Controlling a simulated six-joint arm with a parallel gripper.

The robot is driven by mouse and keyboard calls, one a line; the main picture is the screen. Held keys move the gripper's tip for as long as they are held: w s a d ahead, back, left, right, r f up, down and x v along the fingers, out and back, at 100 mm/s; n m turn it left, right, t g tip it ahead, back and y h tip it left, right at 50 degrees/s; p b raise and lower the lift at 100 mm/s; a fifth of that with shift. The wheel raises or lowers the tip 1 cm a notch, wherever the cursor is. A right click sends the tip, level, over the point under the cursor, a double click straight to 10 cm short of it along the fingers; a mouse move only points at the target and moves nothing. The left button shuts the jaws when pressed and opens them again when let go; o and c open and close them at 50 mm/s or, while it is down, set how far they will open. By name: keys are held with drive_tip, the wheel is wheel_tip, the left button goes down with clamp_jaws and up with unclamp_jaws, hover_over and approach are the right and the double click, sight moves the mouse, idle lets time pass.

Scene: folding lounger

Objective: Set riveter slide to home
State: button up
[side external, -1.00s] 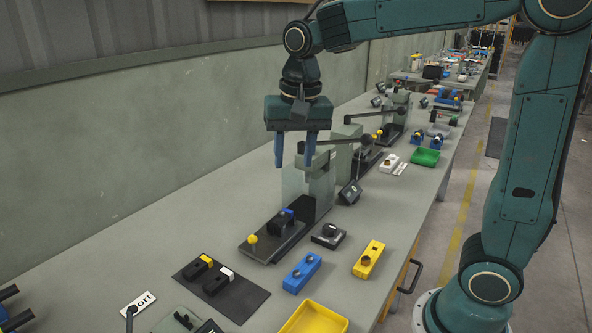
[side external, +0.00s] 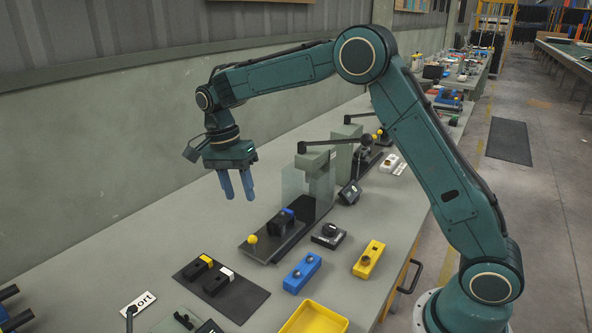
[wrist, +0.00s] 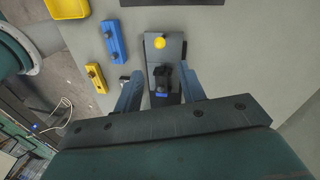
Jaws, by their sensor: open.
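The riveter (side external: 318,160) is a grey-green press with a long dark lever and a clear guard, standing on the bench. Its slide, a black block with a blue top (side external: 284,222), sits on a dark rail base (side external: 262,243) partway between the press and a yellow knob (side external: 252,239) at the near end. My gripper (side external: 236,186) is open and empty, fingers pointing down, above the bench and behind-left of the slide. In the wrist view the slide (wrist: 162,80) and yellow knob (wrist: 160,43) show between and beyond the open fingers, apart from them.
A black mat (side external: 246,302) with two black blocks lies in front. The bench along the wall is clear.

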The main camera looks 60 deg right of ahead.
sight(253, 239)
drive_tip(key=shift+f, duration=0.1)
drive_tip(key=s+f, duration=0.1)
drive_tip(key=f, duration=0.8)
drive_tip(key=s+f, duration=0.1)
drive_tip(key=f, duration=0.3)
drive_tip(key=shift+s+d+f, duration=0.2)
drive_tip(key=shift+s+d, duration=0.05)
drive_tip(key=shift+s, duration=0.05)
clamp_jaws()
